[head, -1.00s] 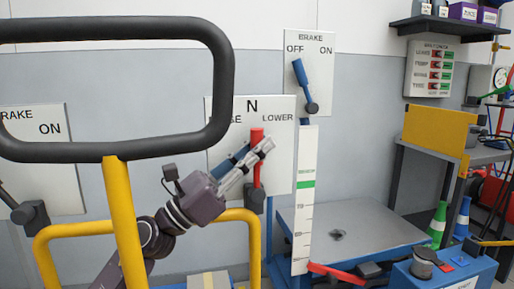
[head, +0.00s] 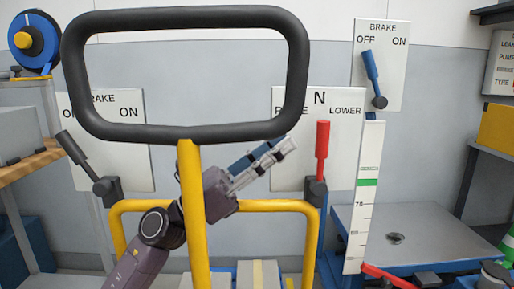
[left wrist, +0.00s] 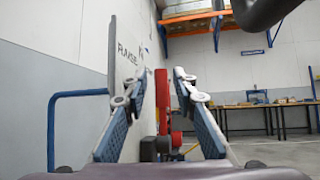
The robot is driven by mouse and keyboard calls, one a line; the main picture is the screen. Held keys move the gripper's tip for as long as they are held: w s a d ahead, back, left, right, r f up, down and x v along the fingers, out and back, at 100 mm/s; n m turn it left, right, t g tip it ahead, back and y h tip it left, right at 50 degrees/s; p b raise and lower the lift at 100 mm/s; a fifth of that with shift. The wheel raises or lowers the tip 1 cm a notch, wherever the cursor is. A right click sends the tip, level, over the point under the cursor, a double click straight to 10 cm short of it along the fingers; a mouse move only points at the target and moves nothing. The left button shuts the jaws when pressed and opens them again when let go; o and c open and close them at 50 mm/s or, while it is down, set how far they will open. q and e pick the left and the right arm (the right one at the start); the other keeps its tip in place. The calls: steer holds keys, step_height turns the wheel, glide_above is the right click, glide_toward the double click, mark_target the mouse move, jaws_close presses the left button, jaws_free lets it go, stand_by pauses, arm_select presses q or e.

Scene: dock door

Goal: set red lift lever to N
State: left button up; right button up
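The red lift lever (head: 322,148) stands nearly upright on its white panel (head: 345,165), its tip just below the letter N, between the partly hidden RAISE label and LOWER. My left gripper (head: 284,147) is to the left of the lever in the head view, apart from it, its fingers pointing up and right. In the left wrist view my left gripper (left wrist: 160,88) is open and empty, with the red lever (left wrist: 162,95) ahead in the gap between the fingers. My right gripper is not in view.
A black handle loop (head: 190,133) on a yellow post (head: 193,220) stands in front of my left arm. Brake levers stand on panels at left (head: 88,165) and upper right (head: 374,78). A blue lift table (head: 400,235) and white scale (head: 364,200) are at right.

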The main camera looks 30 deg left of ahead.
arm_select(q)
steer(key=shift+s+a, duration=1.4)
steer(key=shift+s, duration=0.05)
